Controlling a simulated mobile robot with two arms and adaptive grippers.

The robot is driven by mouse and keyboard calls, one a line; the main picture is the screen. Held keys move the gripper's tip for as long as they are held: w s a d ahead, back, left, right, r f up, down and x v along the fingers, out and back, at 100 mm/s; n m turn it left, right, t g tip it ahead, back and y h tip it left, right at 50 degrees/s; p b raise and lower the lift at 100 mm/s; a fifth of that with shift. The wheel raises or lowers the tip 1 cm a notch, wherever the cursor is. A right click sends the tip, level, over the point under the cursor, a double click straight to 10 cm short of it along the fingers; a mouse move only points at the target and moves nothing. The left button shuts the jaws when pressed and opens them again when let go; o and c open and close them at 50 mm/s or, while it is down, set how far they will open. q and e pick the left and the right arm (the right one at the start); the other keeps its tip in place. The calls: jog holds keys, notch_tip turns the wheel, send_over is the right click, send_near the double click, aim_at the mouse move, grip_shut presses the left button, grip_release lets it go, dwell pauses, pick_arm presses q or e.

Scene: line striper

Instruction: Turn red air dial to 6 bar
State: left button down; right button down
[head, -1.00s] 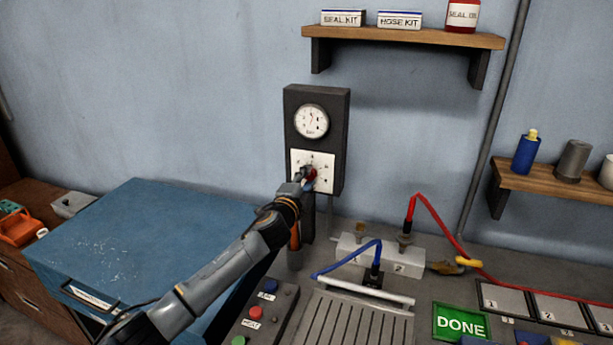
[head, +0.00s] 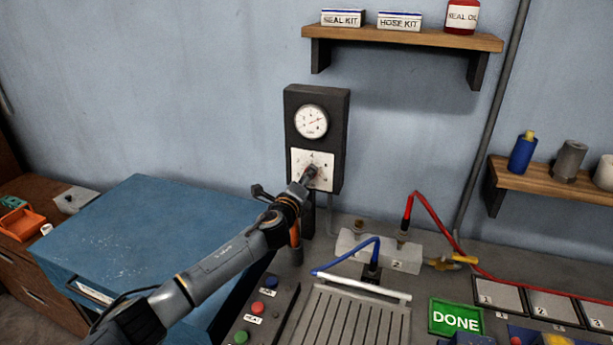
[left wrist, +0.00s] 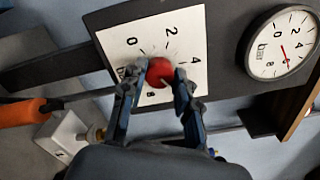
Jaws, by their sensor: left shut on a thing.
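The red air dial (left wrist: 160,72) is a round knob on a white scale plate (left wrist: 180,40); the plate also shows in the head view (head: 299,158). My left gripper (left wrist: 157,82) is shut on the knob, one finger on each side. A pale mark shows at the knob's lower edge. The numbers 0, 2, 4 and 8 show on the plate; the area of the 6 is covered by a finger. The round gauge (head: 311,122) sits above the plate on the same dark panel, its needle pointing to the upper right. My right gripper is not in view.
A blue cabinet (head: 150,230) stands left of the panel. A white block (head: 350,245) with red and blue hoses, a button box (head: 262,315) and a green DONE plate (head: 456,318) are on the bench. Shelves (head: 400,40) hang at the upper right.

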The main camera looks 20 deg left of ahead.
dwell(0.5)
pick_arm(q)
jog(key=c, duration=1)
grip_release()
jog(key=s, duration=1.2)
jog(key=shift+a, duration=0.25)
jog(key=shift+f, duration=0.1)
